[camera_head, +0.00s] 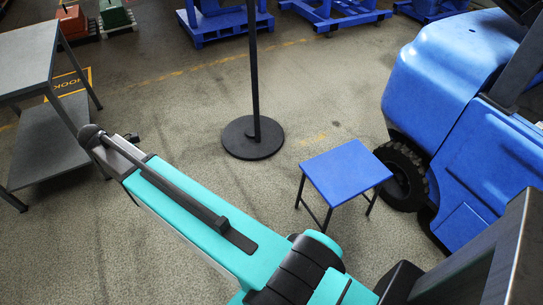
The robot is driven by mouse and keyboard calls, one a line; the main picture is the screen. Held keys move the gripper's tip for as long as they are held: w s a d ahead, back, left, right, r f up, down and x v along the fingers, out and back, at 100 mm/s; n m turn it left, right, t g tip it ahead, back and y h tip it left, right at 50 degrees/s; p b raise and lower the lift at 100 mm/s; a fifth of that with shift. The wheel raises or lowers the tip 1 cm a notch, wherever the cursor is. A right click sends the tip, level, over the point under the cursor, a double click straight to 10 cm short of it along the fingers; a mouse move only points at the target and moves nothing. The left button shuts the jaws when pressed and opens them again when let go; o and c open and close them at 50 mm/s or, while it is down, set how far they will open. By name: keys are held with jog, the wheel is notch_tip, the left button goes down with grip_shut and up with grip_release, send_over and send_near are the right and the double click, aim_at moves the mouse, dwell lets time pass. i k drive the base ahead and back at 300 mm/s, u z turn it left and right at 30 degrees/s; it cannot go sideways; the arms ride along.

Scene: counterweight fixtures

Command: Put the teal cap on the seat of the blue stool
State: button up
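The blue stool (346,172) stands on the floor right of centre, with a flat square blue seat and thin dark legs. Its seat is bare. I cannot make out a separate teal cap; the large teal and black parts in front look like my own arm, which reaches from the lower right toward the left. I cannot make out my gripper or its fingers past the far end of the arm. A small dark shape by that end is too unclear to name.
A blue vehicle (455,100) with a black tyre (402,178) stands close right of the stool. A dark post on a round base (252,138) stands behind it. A grey two-level table (28,62) is at left. Blue stands (222,25) line the back. Floor between is clear.

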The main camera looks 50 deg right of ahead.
aim_at(346, 169)
jog(key=z, duration=0.45)
jog(key=i, duration=1.05)
jog(key=z, duration=0.35)
